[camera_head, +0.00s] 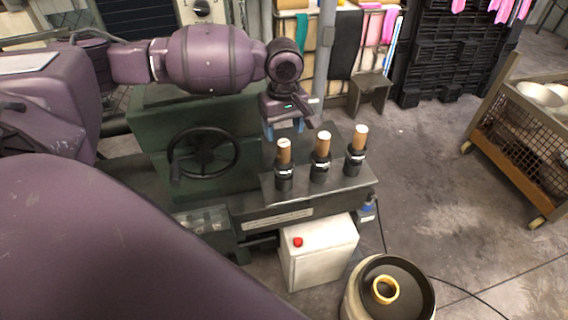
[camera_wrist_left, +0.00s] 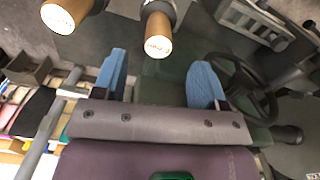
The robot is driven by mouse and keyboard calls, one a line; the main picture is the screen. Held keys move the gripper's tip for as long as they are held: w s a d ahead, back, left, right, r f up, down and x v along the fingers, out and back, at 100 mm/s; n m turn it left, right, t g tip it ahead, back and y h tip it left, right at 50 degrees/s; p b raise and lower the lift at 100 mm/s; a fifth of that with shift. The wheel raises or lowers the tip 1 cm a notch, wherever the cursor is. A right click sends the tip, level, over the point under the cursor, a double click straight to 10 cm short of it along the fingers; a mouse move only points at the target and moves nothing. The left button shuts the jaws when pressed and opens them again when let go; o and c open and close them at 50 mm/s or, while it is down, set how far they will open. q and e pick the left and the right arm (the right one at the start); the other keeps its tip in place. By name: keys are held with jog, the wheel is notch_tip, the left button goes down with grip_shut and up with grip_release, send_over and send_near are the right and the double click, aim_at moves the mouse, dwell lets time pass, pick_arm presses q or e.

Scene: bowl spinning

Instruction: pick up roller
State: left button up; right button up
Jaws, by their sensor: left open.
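Three rollers stand upright in a row on the machine's front ledge: a left roller (camera_head: 284,165), a middle roller (camera_head: 321,157) and a right roller (camera_head: 356,151). Each has a black lower part and a brown top with a pale end. My left gripper (camera_head: 284,130) is open and empty, its blue fingers just behind and above the row. In the left wrist view the open fingers (camera_wrist_left: 160,78) point toward one roller (camera_wrist_left: 158,38), which lies ahead of the gap between them. A second roller (camera_wrist_left: 68,12) is at the top left there. My right gripper is not in view.
The green machine (camera_head: 150,125) has a handwheel (camera_head: 203,153) at its left. A white box with a red button (camera_head: 320,255) stands below the ledge. A round container (camera_head: 425,290) holding a yellow ring (camera_head: 385,290) is at front right. A wire-sided cart (camera_head: 515,125) stands far right.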

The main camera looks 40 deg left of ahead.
aim_at(284, 142)
pick_arm(q)
jog(key=shift+f, duration=1.55)
notch_tip(284, 142, down, 4)
jog(key=shift+w+f+b, duration=0.1)
jog(key=shift+b, duration=0.45)
jog(key=shift+f, duration=0.2)
jog(key=c, duration=0.9)
grip_shut()
jog(key=shift+r, duration=0.1)
